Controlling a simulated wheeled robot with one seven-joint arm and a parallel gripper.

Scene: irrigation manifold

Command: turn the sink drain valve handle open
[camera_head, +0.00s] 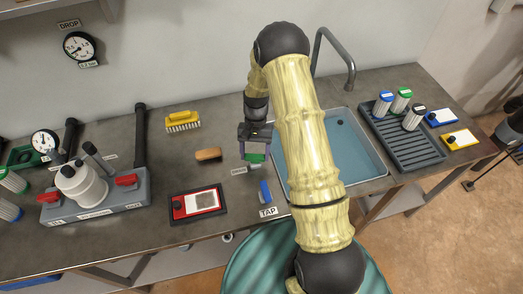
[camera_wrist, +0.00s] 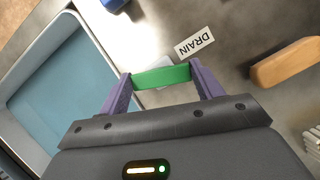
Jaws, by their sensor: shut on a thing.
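The drain valve handle is a green bar (camera_head: 257,158) beside the left edge of the sink. In the wrist view the green handle (camera_wrist: 162,77) spans the gap between the two purple fingers of my gripper (camera_wrist: 160,88). My gripper (camera_head: 254,152) is shut on it from above, one finger at each end. A small pale valve base (camera_wrist: 150,68) shows partly behind the handle. The DRAIN label (camera_wrist: 195,41) lies on the counter close by. The sink (camera_head: 352,150) holds bluish water. My gripper hides part of the valve in the head view.
A blue tap handle (camera_head: 265,191) with a TAP label (camera_head: 268,212) stands close in front. A wooden-backed brush (camera_head: 208,154) and a yellow brush (camera_head: 183,121) lie to the left. A red-and-black tray (camera_head: 198,203) and a manifold (camera_head: 95,195) are further left. A grey rack (camera_head: 405,145) stands right of the sink.

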